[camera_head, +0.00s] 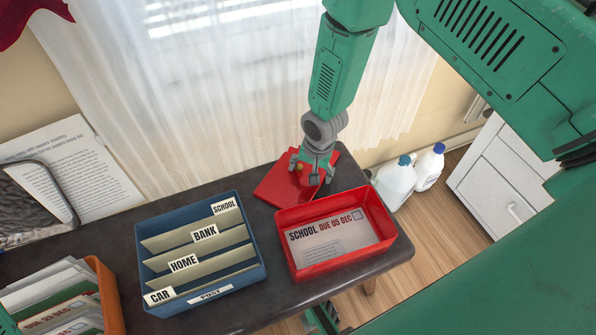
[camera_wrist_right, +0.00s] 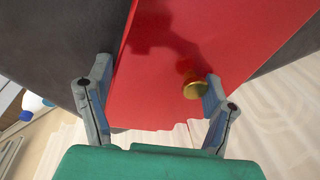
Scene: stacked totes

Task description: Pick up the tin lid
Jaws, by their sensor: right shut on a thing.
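The tin lid (camera_head: 272,188) is a flat red plate on the dark table, behind the red tin (camera_head: 345,262). A small brass knob on it shows in the right wrist view (camera_wrist_right: 195,90). My right gripper (camera_head: 313,178) reaches down onto the lid from above. In the right wrist view its fingers (camera_wrist_right: 160,88) stand apart with the red lid between them, the knob close to the right finger. It is shut on the lid; the exact contact is hard to make out. The red tin is open and holds a card reading SCHOOL DUE 05 DEC. My left gripper is not seen.
A blue file box (camera_head: 258,275) with labelled dividers stands left of the red tin. An orange box (camera_head: 112,300) of papers is at the lower left. White jugs (camera_head: 395,183) stand beyond the table's right edge, before a white cabinet (camera_head: 505,175). A curtain hangs behind.

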